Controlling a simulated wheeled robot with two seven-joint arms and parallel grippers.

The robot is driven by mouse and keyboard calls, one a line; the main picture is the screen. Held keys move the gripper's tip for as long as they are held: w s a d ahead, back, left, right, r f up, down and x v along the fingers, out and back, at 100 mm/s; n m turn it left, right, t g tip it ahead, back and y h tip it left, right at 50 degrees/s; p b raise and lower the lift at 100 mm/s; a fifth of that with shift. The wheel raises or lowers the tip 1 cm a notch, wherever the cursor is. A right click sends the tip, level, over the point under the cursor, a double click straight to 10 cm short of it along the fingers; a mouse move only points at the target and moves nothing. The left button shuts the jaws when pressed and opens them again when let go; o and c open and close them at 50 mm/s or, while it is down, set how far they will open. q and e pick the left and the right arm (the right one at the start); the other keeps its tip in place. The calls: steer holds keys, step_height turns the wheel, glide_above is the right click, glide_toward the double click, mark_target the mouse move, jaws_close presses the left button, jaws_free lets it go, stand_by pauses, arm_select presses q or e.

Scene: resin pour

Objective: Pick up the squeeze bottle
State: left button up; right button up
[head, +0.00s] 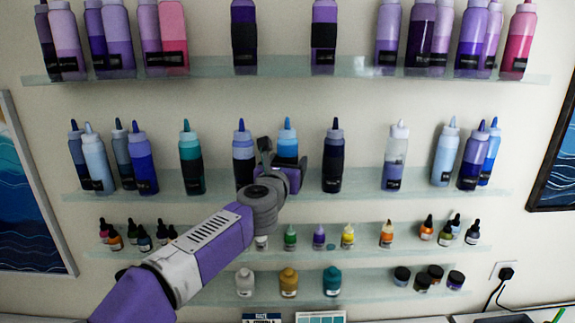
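Squeeze bottles stand in rows on the wall shelves, and I cannot tell which one the task means. My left gripper (283,158) is at the middle shelf, in front of a squeeze bottle with a bright blue tip and pale blue shoulder (287,142). Its fingers are apart, one on each side of this bottle as seen from here. The bottle's lower part is hidden behind the gripper. I cannot tell whether the fingers touch it. My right gripper is not in view.
A dark blue bottle (243,153) stands close left of the gripper, and a near-black bottle (333,158) to its right. The middle glass shelf (360,184) has bare room further right. Small dropper bottles (347,236) and jars (289,283) fill lower shelves.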

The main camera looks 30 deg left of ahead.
mark_target(290, 138)
arm_select(q)
steer(key=c, duration=0.8)
steer(key=shift+r, duration=0.1)
steer(key=shift+s+d+r+p, duration=0.1)
steer(key=shift+s+r+p, duration=0.05)
steer(key=shift+r+p, duration=0.4)
step_height(290, 138, up, 6)
steer(key=p, duration=0.4)
steer(key=s, duration=0.1)
steer(key=s+d+b, duration=0.1)
steer(key=shift+s+d+f, duration=0.2)
steer(key=shift+s+d, duration=0.1)
steer(key=shift+s, duration=0.05)
steer(key=s+d, duration=0.3)
steer(key=s, duration=0.1)
steer(key=s+d, duration=0.2)
steer(key=s, duration=0.3)
steer(key=s+d+b, duration=0.1)
steer(key=s+d, duration=0.2)
steer(key=s, duration=0.2)
steer(key=shift+d, duration=0.3)
